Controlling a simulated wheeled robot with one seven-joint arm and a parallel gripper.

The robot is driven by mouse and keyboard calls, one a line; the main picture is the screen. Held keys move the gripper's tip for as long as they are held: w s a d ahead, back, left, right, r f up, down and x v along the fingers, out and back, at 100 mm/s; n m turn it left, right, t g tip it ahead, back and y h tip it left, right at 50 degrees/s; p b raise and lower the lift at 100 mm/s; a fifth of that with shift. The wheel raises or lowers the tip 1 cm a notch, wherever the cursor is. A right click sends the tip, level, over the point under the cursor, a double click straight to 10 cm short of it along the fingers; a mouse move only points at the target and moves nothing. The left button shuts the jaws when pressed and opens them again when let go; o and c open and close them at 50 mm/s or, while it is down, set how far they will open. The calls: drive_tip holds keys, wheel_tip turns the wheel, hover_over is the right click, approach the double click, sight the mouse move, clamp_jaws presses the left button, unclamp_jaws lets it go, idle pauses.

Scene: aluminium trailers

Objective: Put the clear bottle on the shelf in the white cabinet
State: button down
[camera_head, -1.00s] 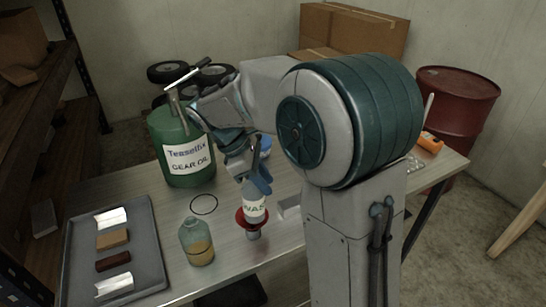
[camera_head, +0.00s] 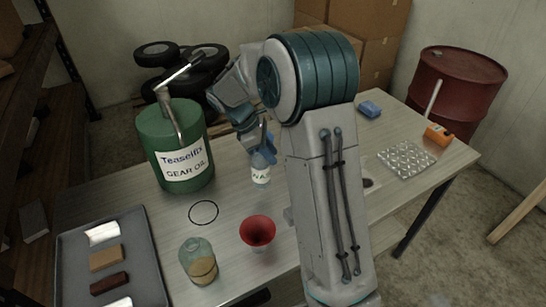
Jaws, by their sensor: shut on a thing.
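My gripper (camera_head: 258,148) points down over the workbench with its blue fingers shut on a small clear bottle (camera_head: 261,174). The bottle has a white label with green letters, partly readable as "WA". It is upright behind the red funnel; I cannot tell whether its base touches the bench. The fingers hide its upper part. No white cabinet or shelf in one is in view.
A red drum (camera_head: 459,85) stands behind.

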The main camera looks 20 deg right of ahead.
wheel_tip(320, 180, down, 6)
drive_tip(key=w+d+p, duration=0.1)
drive_tip(key=shift+w+d+r, duration=0.15)
drive_tip(key=shift+w+r, duration=0.05)
drive_tip(key=shift+w, duration=0.2)
drive_tip(key=c, duration=1.1)
unclamp_jaws()
drive_tip(key=shift+c, duration=0.2)
